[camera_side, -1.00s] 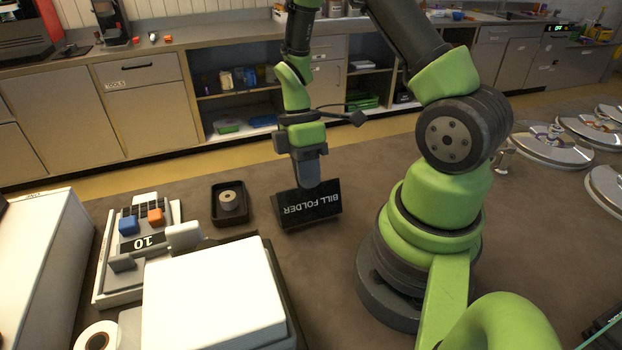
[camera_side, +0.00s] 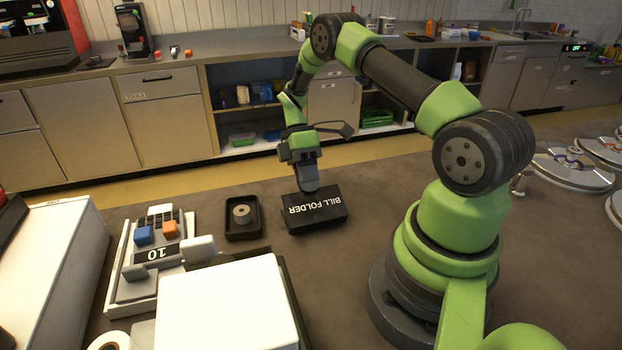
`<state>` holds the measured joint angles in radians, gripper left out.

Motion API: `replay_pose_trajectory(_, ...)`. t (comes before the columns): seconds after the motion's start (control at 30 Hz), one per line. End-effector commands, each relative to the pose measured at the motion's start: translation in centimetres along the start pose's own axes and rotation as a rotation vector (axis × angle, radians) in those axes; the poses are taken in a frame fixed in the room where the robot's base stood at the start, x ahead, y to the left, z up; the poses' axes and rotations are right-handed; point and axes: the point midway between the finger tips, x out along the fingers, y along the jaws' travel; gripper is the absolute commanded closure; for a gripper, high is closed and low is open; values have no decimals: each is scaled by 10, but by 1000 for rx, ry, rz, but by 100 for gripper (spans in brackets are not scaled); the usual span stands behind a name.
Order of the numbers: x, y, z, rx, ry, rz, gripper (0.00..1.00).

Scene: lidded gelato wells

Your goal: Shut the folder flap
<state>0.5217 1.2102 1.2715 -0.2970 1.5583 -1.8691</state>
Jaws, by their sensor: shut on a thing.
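The black bill folder (camera_side: 322,225) lies on the brown counter in the middle of the side view. Its flap (camera_side: 316,207) carries white BILL FOLDER lettering that reads upside down. The flap leans low over the folder's base, and its exact angle is hard to tell. My gripper (camera_side: 309,188) comes down from above at the flap's far edge and is shut on the flap. The fingertips are small and dark, partly hidden against the folder.
A small black tray (camera_side: 242,232) with a round piece stands just left of the folder. A cash register (camera_side: 150,260) and a white-topped box (camera_side: 225,310) are further left and in front. Round metal lids (camera_side: 568,170) lie at right. The counter between folder and my base is clear.

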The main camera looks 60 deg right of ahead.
Motion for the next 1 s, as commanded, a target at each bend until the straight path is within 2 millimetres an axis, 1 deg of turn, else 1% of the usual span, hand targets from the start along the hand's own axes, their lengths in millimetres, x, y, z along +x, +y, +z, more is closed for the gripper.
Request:
replay_pose_trajectory(0.03, 2, 6, 1, -2, -2, 5, 100)
replay_pose_trajectory(0.1, 4, 12, 1, -1, -3, 4, 100)
replay_pose_trajectory(0.4, 13, 29, 1, -2, -3, 2, 100)
replay_pose_trajectory(0.67, 18, 36, 1, -2, -4, 1, 100)
replay_pose_trajectory(1.0, 20, 38, 1, -1, -4, 0, 100)
